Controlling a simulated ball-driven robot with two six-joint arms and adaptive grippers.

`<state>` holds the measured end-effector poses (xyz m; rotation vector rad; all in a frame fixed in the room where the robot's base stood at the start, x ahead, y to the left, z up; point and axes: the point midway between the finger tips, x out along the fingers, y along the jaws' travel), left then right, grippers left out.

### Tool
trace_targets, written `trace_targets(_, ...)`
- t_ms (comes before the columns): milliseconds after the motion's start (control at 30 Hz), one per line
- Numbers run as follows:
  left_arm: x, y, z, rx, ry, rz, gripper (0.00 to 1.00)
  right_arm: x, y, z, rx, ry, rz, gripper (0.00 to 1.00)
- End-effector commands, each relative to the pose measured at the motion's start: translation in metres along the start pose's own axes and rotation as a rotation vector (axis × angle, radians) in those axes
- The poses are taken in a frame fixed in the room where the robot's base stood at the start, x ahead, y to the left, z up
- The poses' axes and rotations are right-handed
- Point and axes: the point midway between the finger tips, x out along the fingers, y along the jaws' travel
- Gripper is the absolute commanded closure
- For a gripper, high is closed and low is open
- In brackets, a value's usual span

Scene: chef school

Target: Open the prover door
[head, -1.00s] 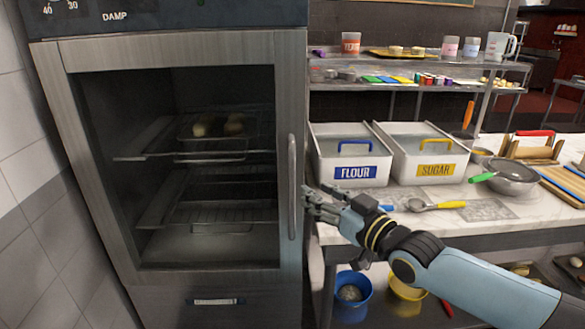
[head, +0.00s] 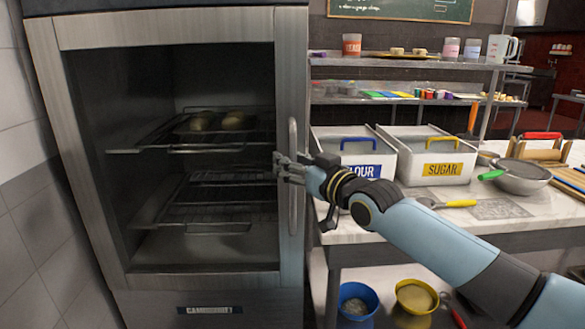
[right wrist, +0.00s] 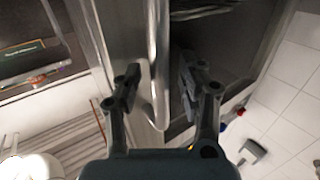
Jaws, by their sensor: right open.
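The prover (head: 85,292) is a tall steel cabinet at the left of the head view. Its glass-fronted door (head: 165,45) appears shut against the cabinet. The upright door handle (head: 293,150) runs along the door's right edge, and it also shows in the right wrist view (right wrist: 158,60). My right gripper (head: 279,168) is at the handle, about mid-height, with its fingers open. In the right wrist view the fingers (right wrist: 160,82) lie one on each side of the handle, with gaps showing. I cannot tell whether either finger touches it. My left gripper is not in view.
Racks with two pale loaves (head: 218,121) show through the glass. A worktop (head: 420,215) with flour (head: 330,145) and sugar (head: 441,150) bins stands close on the right. Blue (head: 356,310) and yellow (head: 418,308) buckets sit below. A tiled wall (head: 25,220) is at the left.

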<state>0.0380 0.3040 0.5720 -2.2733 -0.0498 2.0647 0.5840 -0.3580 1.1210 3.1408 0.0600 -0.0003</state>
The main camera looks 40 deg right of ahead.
Motion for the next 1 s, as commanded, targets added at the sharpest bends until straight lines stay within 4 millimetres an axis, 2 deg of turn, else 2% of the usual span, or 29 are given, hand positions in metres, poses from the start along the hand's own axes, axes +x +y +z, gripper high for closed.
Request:
trace_targets(133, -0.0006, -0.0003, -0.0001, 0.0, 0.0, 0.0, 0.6, -0.0001, 0.0, -0.0004, 0.0, 0.0, 0.0, 0.6)
trace_targets(433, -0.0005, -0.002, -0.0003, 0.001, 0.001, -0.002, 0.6, -0.0002, 0.0, -0.0002, 0.0, 0.0, 0.0, 0.99)
trace_targets(1000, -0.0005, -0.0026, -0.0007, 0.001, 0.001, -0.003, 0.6, -0.0005, 0.0003, 0.0004, -0.001, -0.001, 0.0, 1.0)
